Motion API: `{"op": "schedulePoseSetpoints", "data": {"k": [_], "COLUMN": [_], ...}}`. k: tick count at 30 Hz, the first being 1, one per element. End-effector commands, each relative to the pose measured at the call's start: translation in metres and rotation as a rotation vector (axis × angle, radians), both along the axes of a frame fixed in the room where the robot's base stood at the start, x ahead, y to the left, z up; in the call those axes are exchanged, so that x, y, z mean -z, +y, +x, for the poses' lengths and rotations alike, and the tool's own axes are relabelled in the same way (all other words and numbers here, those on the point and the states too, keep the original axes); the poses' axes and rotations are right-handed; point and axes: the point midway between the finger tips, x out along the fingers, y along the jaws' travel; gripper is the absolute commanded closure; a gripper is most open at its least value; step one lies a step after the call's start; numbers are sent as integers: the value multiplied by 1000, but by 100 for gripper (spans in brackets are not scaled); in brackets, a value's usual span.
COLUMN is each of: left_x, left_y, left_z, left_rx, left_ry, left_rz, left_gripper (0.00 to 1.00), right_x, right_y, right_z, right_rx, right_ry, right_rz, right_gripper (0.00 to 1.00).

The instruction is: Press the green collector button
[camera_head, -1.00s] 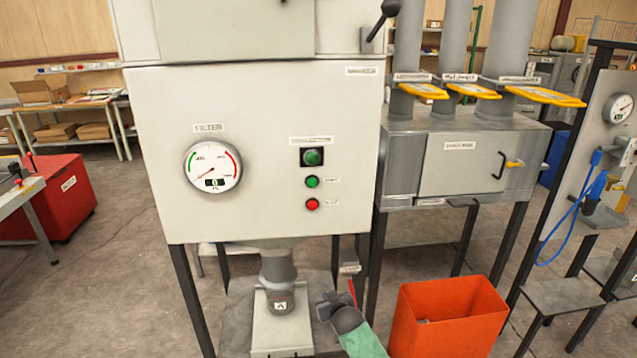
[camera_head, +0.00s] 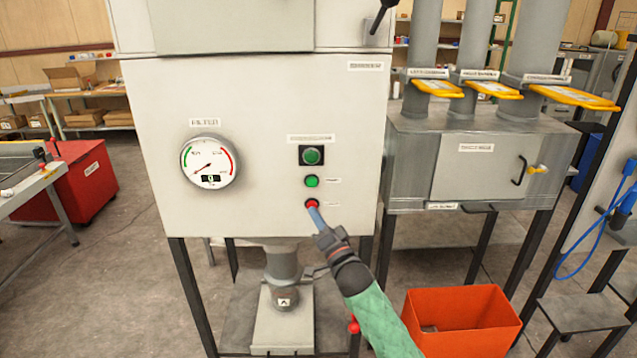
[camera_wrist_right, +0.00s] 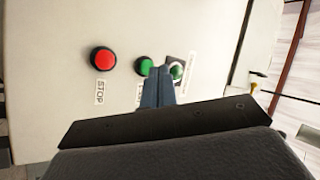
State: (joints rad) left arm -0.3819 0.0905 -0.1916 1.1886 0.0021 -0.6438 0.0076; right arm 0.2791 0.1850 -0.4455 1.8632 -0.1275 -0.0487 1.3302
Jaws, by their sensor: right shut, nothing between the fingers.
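The white collector cabinet (camera_head: 260,110) carries a green button (camera_head: 312,181) with a red button (camera_head: 312,203) below it. A separate green button or lamp (camera_head: 312,155) in a black square sits above them. My right gripper (camera_head: 313,212) is shut and empty, its fingertips just below the red button in the head view. In the right wrist view, the shut fingers (camera_wrist_right: 158,85) point toward the green button (camera_wrist_right: 145,66), whose edge they partly cover. The red button (camera_wrist_right: 103,59), labelled STOP, is to their left. Contact with the panel cannot be told. My left gripper is out of view.
A round filter gauge (camera_head: 210,162) is left of the buttons. An orange bin (camera_head: 465,318) stands on the floor at right. A grey duct box (camera_head: 470,165) with yellow gate handles (camera_head: 495,90) stands right of the cabinet.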

Motion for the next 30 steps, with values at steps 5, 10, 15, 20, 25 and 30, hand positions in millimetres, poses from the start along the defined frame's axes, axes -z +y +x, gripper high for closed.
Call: {"op": "schedulePoseSetpoints", "data": {"k": [5, 10, 15, 20, 25, 30], "left_x": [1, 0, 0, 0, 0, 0], "left_y": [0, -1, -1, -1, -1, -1], "left_z": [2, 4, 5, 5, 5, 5], "left_rx": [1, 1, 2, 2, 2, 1], "left_ry": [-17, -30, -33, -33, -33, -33], "left_rz": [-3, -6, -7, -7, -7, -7], "left_gripper": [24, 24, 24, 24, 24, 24], "right_x": [-19, -28, -29, -29, -29, -29], "right_y": [3, 5, 5, 5, 5, 5], "right_z": [-13, -20, -21, -21, -21, -20], "right_rx": [-146, -268, -329, -345, -345, -345], "right_ry": [20, 63, 110, 127, 129, 128], "right_rz": [218, 381, 471, 499, 500, 499], "right_gripper": [100, 100, 100, 100, 100, 100]}}
